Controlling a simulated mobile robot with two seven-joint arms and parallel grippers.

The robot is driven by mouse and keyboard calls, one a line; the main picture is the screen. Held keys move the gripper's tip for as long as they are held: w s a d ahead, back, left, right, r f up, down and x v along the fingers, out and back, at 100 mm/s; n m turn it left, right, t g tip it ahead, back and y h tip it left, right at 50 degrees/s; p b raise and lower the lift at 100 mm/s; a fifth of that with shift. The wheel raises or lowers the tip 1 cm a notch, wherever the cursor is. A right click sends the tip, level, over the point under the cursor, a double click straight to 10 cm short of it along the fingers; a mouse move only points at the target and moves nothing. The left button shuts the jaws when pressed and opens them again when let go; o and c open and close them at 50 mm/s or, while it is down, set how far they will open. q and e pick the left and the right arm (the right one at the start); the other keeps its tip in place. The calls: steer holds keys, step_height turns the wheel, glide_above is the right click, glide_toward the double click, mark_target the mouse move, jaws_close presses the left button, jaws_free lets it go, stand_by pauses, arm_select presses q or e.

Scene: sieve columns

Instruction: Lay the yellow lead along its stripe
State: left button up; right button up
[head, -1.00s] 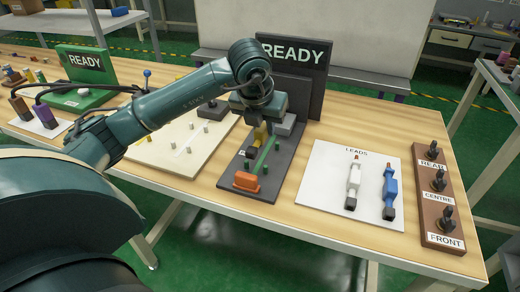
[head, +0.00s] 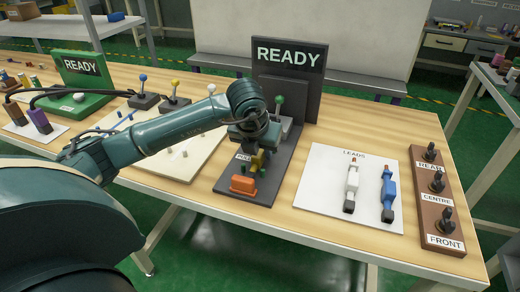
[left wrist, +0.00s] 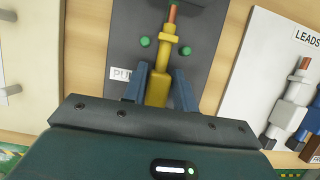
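My left gripper (head: 257,150) is over the dark grey board (head: 225,202), with its fingers on the yellow lead (head: 259,160). In the left wrist view, the gripper (left wrist: 158,82) has one blue finger on each side of the yellow lead's thick body (left wrist: 158,88), seemingly closed on it. The lead's copper tip (left wrist: 172,13) points away from the gripper. Green pegs (left wrist: 145,42) stand on both sides of its narrow part. The green stripe on the board is not visible now; the lead and gripper cover that area. My right gripper is out of view.
An orange block (head: 243,184) sits at the board's front end. A green-knobbed lever (head: 279,101) and a READY sign (head: 288,56) stand behind. White (head: 352,184) and blue (head: 389,193) leads lie on the LEADS mat (head: 320,205). A brown rack (head: 430,212) is further right.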

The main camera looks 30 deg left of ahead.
arm_select(q)
steer(key=shift+o, duration=1.4)
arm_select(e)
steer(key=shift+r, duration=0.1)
arm_select(q)
steer(key=shift+r, duration=0.1)
steer(key=shift+r, duration=0.25)
steer(key=p+v, duration=0.1)
steer(key=v, duration=1)
steer(key=shift+s+r, duration=0.2)
steer(key=shift+r, duration=0.15)
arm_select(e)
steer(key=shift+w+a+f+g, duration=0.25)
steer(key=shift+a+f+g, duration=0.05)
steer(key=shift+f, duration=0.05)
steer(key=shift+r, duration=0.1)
